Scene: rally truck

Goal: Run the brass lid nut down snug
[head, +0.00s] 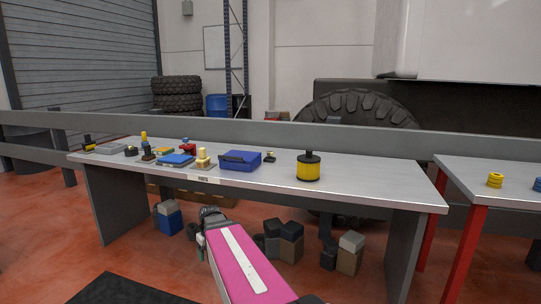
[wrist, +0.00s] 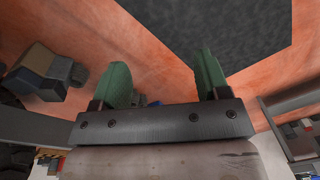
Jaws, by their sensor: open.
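I cannot pick out the brass lid nut for certain. A small brass-coloured piece (head: 203,159) stands on the grey workbench (head: 365,187), left of a blue case. A yellow canister with a black lid and knob (head: 308,168) stands upright further right; whether a nut is on it is too small to tell. My gripper (wrist: 160,72) shows in the wrist view, its two green fingers wide apart with nothing between them. It points over the orange floor, away from the bench top.
The blue case (head: 240,160), a blue flat item (head: 176,160) and several small tools share the bench. Boxes (head: 285,240) stand below it. A red-legged table (head: 480,172) with yellow rings (head: 495,180) is at right. A dark mat (wrist: 210,25) lies on the floor.

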